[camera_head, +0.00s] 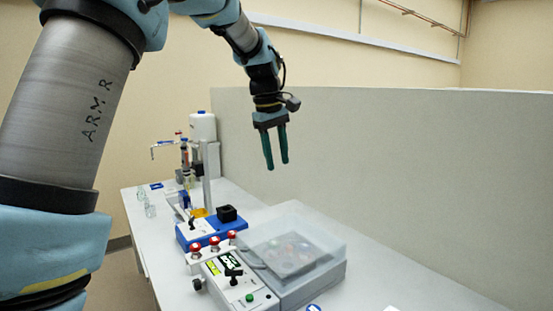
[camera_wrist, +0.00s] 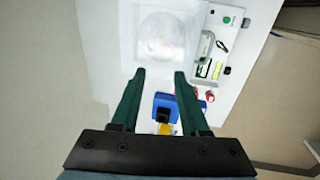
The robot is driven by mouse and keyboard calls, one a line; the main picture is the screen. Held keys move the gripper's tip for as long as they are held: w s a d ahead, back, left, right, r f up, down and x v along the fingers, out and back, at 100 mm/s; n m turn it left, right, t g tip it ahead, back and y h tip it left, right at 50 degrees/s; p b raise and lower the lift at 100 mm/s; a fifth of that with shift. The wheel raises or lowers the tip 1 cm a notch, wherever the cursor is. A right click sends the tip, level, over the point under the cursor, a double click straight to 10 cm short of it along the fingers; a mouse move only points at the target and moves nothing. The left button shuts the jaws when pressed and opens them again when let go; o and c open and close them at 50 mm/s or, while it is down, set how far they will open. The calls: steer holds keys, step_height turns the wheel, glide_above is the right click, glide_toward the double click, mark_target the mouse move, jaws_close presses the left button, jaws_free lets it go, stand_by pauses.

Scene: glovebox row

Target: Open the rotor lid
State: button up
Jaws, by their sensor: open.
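The rotor lid (camera_head: 285,232) is a clear, boxy cover on a grey machine at the right of the bench in the head view. It looks closed, and dark and coloured parts show through it. In the wrist view the lid (camera_wrist: 160,35) is a pale translucent square at the top, beyond the fingertips, with a round shape beneath. My gripper (camera_head: 276,167) hangs above the bench with its two green fingers pointing down, apart from the lid. In the wrist view my gripper (camera_wrist: 160,75) is open with nothing between the fingers.
A control panel (camera_head: 232,277) with red-topped knobs and a green button adjoins the lid's left side. A blue device (camera_head: 211,230) with a black block stands behind it. A white-topped stand (camera_head: 203,128) is farther back. A grey partition (camera_head: 400,180) runs along the bench's right side.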

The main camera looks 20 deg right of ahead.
stand_by(0.3)
